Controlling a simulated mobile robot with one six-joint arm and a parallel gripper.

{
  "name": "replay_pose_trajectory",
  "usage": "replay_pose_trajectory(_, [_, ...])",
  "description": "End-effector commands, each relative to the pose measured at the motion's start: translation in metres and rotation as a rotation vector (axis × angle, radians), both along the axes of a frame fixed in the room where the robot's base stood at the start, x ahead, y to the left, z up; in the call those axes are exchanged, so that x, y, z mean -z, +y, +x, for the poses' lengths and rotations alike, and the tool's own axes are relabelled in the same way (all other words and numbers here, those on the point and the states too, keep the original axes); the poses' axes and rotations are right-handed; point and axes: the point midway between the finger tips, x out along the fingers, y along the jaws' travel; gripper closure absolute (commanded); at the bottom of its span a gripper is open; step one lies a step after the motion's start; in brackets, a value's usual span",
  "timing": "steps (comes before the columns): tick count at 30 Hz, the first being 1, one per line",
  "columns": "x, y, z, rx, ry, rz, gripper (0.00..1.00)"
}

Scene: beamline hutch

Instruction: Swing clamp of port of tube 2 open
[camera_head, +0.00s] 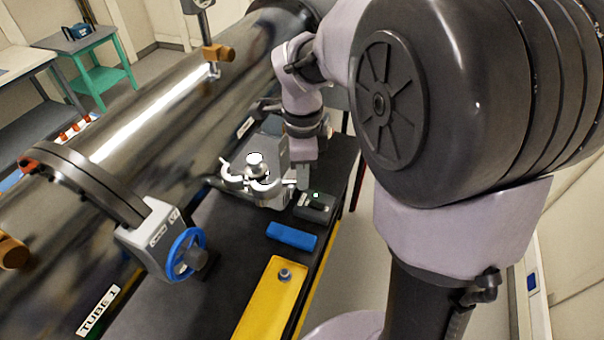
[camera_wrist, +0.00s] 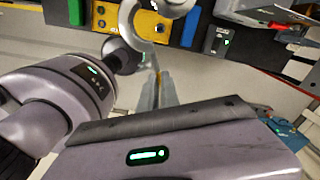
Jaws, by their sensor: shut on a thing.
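The silver clamp (camera_head: 234,180) is a curved, hinged band around the small port (camera_head: 257,165) beside the large steel tube. How far its halves are apart is hard to tell. In the wrist view a curved part of the clamp (camera_wrist: 127,25) shows at the top, with a thin end reaching down to my fingers. My gripper (camera_head: 292,183) is at the right side of the clamp. In the wrist view my gripper (camera_wrist: 158,80) has its fingers close together, shut on that end of the clamp. The fingertips are small and partly hidden in the head view.
A valve with a blue handwheel (camera_head: 184,254) stands out near the TUBE 1 label (camera_head: 98,311). On the dark bench lie a yellow tray (camera_head: 257,312), a blue block (camera_head: 291,236) and a dark grey device (camera_head: 315,206). The floor right of the bench is clear.

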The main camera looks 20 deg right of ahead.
Motion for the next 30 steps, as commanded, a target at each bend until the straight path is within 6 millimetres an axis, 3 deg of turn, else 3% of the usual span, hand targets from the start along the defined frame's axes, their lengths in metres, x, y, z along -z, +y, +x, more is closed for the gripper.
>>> replay_pose_trajectory(11, [0.0,0.0,-0.001,0.005,0.001,0.001,1.0])
replay_pose_trajectory(12, [0.0,0.0,-0.001,0.005,0.001,0.001,0.88])
replay_pose_trajectory(15, [0.0,0.0,-0.001,0.005,0.001,0.001,0.72])
replay_pose_trajectory(25, [-0.003,0.0,0.0,0.003,0.0,0.0,0.72])
replay_pose_trajectory(30, [-0.033,0.0,0.0,0.004,-0.003,0.0,0.72])
